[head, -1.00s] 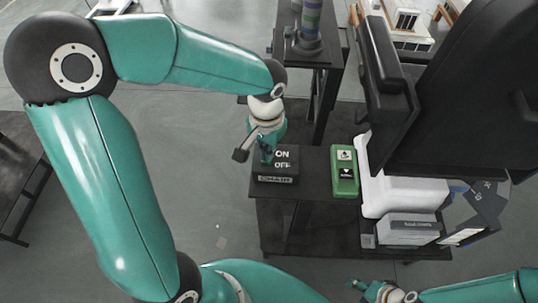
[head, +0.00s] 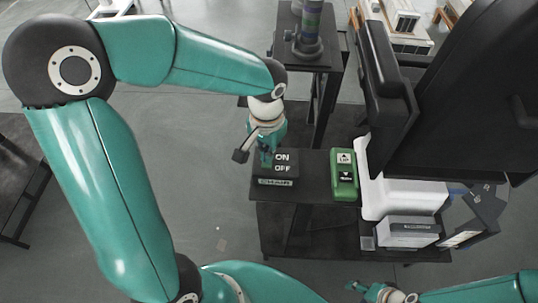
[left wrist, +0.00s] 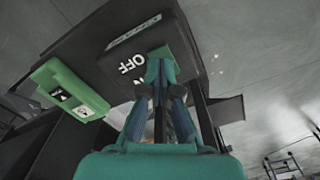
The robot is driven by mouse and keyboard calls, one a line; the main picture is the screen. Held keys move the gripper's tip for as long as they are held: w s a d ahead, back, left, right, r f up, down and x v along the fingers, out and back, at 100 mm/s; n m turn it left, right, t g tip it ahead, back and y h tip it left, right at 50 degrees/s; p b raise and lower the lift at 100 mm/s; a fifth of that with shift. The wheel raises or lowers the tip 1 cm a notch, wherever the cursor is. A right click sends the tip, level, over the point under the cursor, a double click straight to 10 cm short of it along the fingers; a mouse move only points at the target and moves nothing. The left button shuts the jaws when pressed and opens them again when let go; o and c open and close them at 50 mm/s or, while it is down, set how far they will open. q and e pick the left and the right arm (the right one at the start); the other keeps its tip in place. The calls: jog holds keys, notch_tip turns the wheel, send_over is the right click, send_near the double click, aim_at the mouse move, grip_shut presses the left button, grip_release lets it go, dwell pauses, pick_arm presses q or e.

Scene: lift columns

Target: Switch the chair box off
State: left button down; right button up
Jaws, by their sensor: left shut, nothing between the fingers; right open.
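The chair box (head: 284,170) is a black box with white ON and OFF lettering on top and a CHAIR label on its front edge. It sits at the left end of a dark shelf. It also shows upside down in the left wrist view (left wrist: 115,75). My left gripper (head: 266,159) is shut and empty, pointing down at the box's top beside the lettering. My right gripper (head: 358,287) is open, low at the bottom right.
A green box (head: 344,188) with two arrow buttons stands right of the chair box. Further right are a white unit (head: 375,200), a grey box (head: 408,232) and a large black chair (head: 450,100). A column (head: 308,40) stands behind.

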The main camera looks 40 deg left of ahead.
pick_arm(q)
jog(key=shift+r+p, duration=1.7)
jog(key=shift+r, duration=0.9)
pick_arm(e)
notch_tip(320, 180, up, 4)
jog(key=shift+f, duration=0.1)
